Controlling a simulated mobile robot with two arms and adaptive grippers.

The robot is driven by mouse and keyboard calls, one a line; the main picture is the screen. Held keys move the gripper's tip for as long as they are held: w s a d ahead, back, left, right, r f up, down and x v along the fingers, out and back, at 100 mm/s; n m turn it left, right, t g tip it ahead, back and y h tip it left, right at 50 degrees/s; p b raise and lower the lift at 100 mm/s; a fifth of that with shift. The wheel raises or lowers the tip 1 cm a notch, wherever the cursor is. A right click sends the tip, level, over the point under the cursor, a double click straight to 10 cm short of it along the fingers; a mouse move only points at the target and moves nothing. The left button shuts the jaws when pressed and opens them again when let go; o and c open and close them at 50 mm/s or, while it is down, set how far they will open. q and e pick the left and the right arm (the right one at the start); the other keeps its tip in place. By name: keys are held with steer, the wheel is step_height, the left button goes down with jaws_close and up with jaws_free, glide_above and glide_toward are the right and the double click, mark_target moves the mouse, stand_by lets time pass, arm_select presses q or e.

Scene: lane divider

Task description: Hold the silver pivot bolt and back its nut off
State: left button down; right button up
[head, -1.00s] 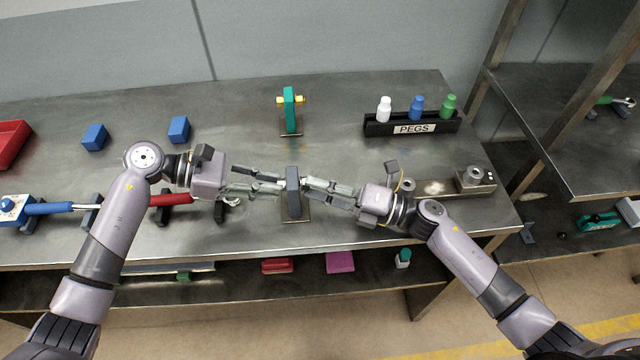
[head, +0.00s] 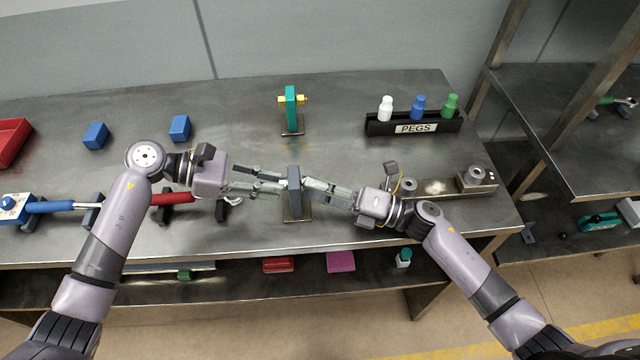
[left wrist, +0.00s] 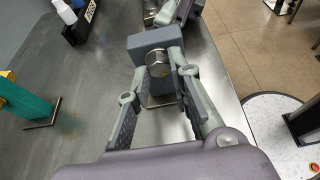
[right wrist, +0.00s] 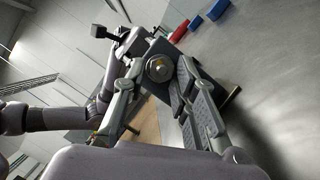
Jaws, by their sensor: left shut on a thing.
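A dark grey upright block (head: 293,180) on a small base plate stands near the middle of the bench, between my grippers. The silver bolt's hexagonal end (left wrist: 158,62) faces the left wrist camera, and my left gripper (head: 280,186) is shut on it. The nut (right wrist: 158,68), with a round rim behind it, shows on the block's opposite face in the right wrist view. My right gripper (head: 307,186) has its fingertips on either side of the nut; whether they touch it I cannot tell. The bolt's shaft inside the block is hidden.
A teal post (head: 291,105) with a yellow bolt stands behind. A black PEGS rack (head: 380,128) holds white, blue and green pegs at back right. Blue blocks (head: 180,127) lie at back left. A red-handled tool (head: 172,198) lies near my left gripper.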

steer(key=shift+o, duration=1.2)
steer(key=shift+w+d, duration=0.1)
steer(key=shift+d, duration=0.1)
